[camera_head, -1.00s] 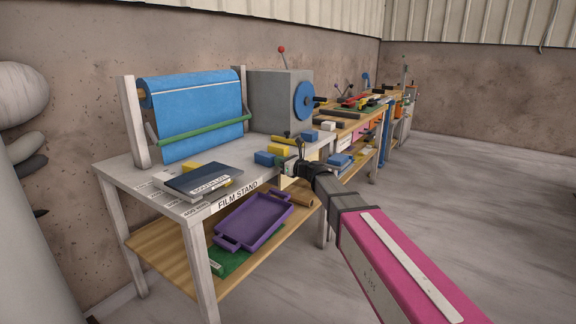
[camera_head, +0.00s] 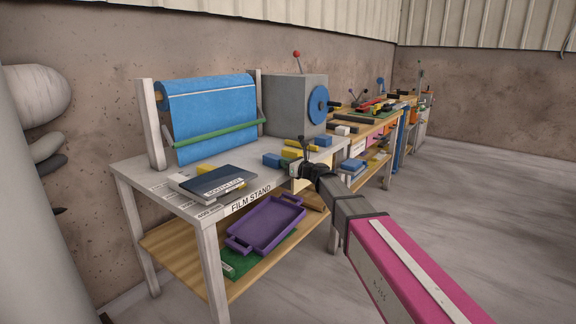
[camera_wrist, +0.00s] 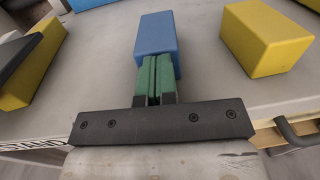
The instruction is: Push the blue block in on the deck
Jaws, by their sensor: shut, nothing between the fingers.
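The blue block (camera_head: 272,159) lies on the grey deck (camera_head: 163,168) of the film stand, near its front edge. In the wrist view the blue block (camera_wrist: 157,35) is straight ahead of my gripper (camera_wrist: 155,62). The green fingers are shut together with nothing between them. Their tips overlap the block's near face in the picture; whether they touch it I cannot tell. In the head view my gripper (camera_head: 301,168) is at the deck's front edge, to the right of the block, and its fingers are hard to make out.
A yellow block (camera_wrist: 265,38) is close on the right and another yellow block (camera_wrist: 34,65) lies at left. A dark notebook (camera_head: 219,182) lies near the front edge. The blue film roll (camera_head: 208,115) and a grey machine (camera_head: 293,104) stand behind. A purple tray (camera_head: 268,222) is below.

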